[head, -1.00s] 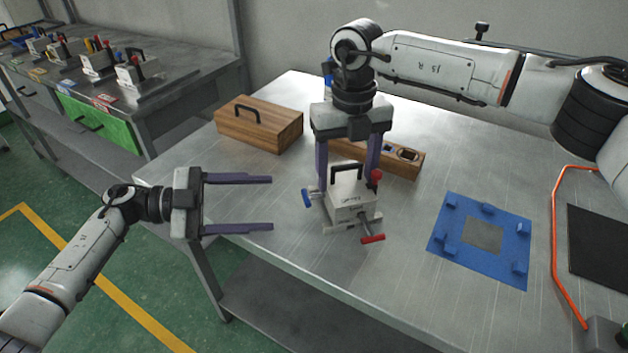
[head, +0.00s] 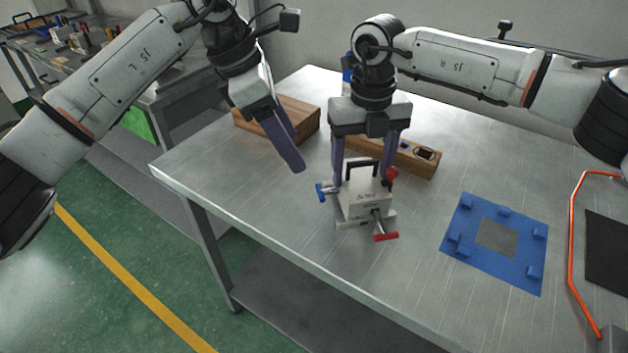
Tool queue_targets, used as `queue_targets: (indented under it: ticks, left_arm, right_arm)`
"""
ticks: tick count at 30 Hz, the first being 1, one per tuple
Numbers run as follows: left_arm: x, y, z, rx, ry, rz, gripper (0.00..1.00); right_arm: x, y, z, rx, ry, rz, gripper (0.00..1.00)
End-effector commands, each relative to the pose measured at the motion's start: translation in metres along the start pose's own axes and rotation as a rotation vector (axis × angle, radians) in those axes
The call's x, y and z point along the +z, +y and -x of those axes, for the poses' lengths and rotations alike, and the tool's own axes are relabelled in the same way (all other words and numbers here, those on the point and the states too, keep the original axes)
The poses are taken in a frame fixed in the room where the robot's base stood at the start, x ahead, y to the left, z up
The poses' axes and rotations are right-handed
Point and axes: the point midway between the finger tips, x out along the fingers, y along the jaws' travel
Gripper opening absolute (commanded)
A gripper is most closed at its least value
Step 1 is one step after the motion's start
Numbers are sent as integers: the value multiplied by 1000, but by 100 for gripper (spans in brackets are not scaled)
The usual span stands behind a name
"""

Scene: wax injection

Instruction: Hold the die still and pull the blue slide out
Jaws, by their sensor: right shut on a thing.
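The metal die (head: 360,207) stands upright near the table's front edge, with a black handle on top. The blue slide (head: 321,192) sticks out of its left side. Red-ended parts stick out at its upper right (head: 391,175) and front (head: 385,237). My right gripper (head: 363,178) points down from above and is shut on the die, one finger on each side. My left gripper (head: 292,163) hangs up and left of the blue slide, apart from it, pointing down. Its fingers overlap in this view, so the gap between them is hidden.
A wooden box (head: 300,118) stands behind my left gripper. A wooden block with recesses (head: 415,160) lies behind the die. A blue fixture plate (head: 457,258) lies to the right, then an orange tube (head: 571,250) and a black mat (head: 608,250). The table left of the die is clear.

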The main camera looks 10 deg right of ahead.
Motion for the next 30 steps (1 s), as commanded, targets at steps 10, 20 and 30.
queue_targets:
  ticks: [10,20,30]
  left_arm:
    - [0,-2,-66,-7,-2,3,61]
    - [1,-1,-109,-4,-3,3,61]
    - [0,-1,-114,-3,-3,4,61]
  right_arm:
    - [1,-1,1,0,-2,-1,17]
    - [1,-1,1,-1,-2,-1,17]
    - [1,-1,1,-1,-3,-1,17]
